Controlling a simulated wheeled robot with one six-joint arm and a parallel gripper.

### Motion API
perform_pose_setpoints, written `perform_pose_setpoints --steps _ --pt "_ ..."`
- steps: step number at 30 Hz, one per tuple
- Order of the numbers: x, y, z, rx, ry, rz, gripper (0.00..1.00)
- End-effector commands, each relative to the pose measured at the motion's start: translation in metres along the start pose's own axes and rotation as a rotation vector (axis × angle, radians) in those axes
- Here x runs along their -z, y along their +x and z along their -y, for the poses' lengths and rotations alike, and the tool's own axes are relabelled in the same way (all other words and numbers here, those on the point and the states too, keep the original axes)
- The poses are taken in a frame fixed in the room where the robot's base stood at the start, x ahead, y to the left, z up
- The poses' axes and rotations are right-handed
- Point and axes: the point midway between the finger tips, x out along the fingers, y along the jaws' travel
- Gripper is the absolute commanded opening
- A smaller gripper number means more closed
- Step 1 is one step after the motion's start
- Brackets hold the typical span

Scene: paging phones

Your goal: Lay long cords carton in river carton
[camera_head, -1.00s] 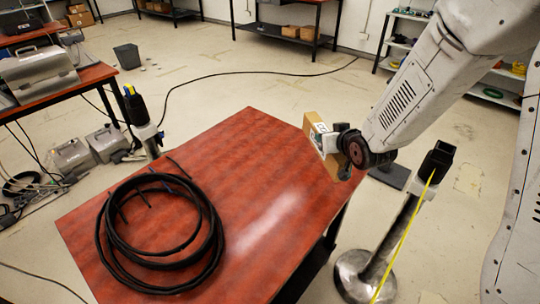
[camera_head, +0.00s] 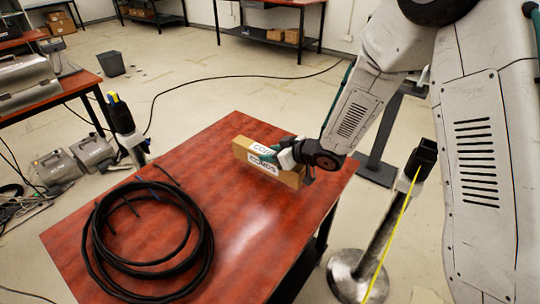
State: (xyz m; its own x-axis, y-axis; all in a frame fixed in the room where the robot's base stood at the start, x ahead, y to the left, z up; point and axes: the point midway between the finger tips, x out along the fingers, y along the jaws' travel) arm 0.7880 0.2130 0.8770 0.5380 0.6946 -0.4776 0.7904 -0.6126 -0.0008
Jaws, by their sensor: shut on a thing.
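A long brown carton (camera_head: 242,150) with white labels reading "CORDS" is at the far right part of the red-brown table (camera_head: 255,225). My gripper (camera_head: 291,158) comes in from the right and is shut on the cords carton. The carton is level, at or just above the table top; I cannot tell if it touches. My gripper's fingers and wrist hide part of its right end. I cannot pick out a river carton in this view.
A coil of black cable (camera_head: 150,238) lies on the table's left part. A post with a yellow strap (camera_head: 378,235) stands right of the table and another post (camera_head: 128,130) behind its left edge. The table's middle front is clear.

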Motion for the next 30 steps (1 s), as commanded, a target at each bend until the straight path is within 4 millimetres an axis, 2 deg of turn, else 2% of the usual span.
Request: perform_pose_setpoints --steps 3,11,15,18,29,30 --pt "0.005 0.013 -0.015 -0.002 -0.001 -0.001 0.01" --pt "0.01 0.025 -0.029 -0.002 0.0 -0.001 0.01" --pt "-0.012 0.036 -0.028 0.0 0.003 0.003 0.01" --pt "-0.021 0.041 -0.028 0.0 0.002 0.001 0.01" --pt "-0.024 0.043 -0.028 -0.001 0.001 0.0 0.01" --pt "-0.024 0.042 -0.027 -0.001 0.001 0.001 0.51"
